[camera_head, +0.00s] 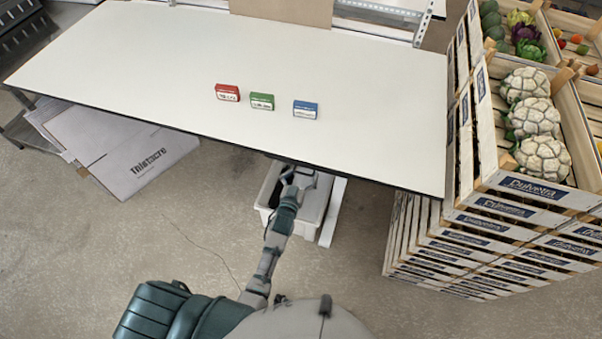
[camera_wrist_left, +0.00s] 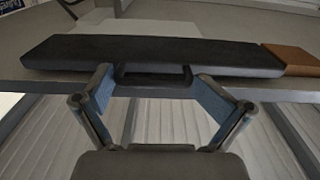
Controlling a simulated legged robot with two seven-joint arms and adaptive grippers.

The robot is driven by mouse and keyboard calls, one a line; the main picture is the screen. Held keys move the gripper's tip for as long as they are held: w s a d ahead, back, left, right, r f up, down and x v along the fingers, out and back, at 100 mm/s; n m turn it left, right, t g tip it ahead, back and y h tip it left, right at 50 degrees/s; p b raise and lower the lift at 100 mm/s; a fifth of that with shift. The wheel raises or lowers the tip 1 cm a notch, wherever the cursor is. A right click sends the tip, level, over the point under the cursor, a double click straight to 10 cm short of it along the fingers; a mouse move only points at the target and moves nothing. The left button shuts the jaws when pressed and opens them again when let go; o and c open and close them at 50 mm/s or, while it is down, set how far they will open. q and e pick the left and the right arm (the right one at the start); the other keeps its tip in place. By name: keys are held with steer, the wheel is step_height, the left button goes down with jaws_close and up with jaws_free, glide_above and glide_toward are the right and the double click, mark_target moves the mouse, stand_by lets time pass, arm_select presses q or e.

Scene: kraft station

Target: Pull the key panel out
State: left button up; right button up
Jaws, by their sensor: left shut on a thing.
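In the left wrist view a long dark panel (camera_wrist_left: 150,50), which I take to be the key panel, lies across the upper part of the picture. A dark loop handle (camera_wrist_left: 152,79) sticks out from its edge. My left gripper (camera_wrist_left: 150,84) has its blue-padded fingers at the two sides of this handle and is shut on it. In the head view my left gripper (camera_head: 299,174) is at the table's front edge, partly under it. The panel is hidden below the tabletop there. My right gripper is not in view.
The white table (camera_head: 180,60) carries a red box (camera_head: 227,93), a green box (camera_head: 262,101) and a blue box (camera_head: 305,109). Stacked wooden crates (camera_head: 520,207) stand close on the right. A white bin (camera_head: 312,205) is under the table. A brown block (camera_wrist_left: 290,60) adjoins the panel's right end.

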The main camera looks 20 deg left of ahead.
arm_select(q)
steer(key=shift+d, duration=0.1)
steer(key=c, duration=0.4)
steer(key=shift+s+d, duration=0.15)
steer(key=shift+d, duration=0.05)
steer(key=c, duration=0.4)
steer(key=shift+d, duration=0.15)
steer(key=shift+c, duration=1.2)
steer(key=shift+s+r, duration=0.15)
steer(key=shift+s, duration=0.05)
steer(key=shift+c, duration=0.3)
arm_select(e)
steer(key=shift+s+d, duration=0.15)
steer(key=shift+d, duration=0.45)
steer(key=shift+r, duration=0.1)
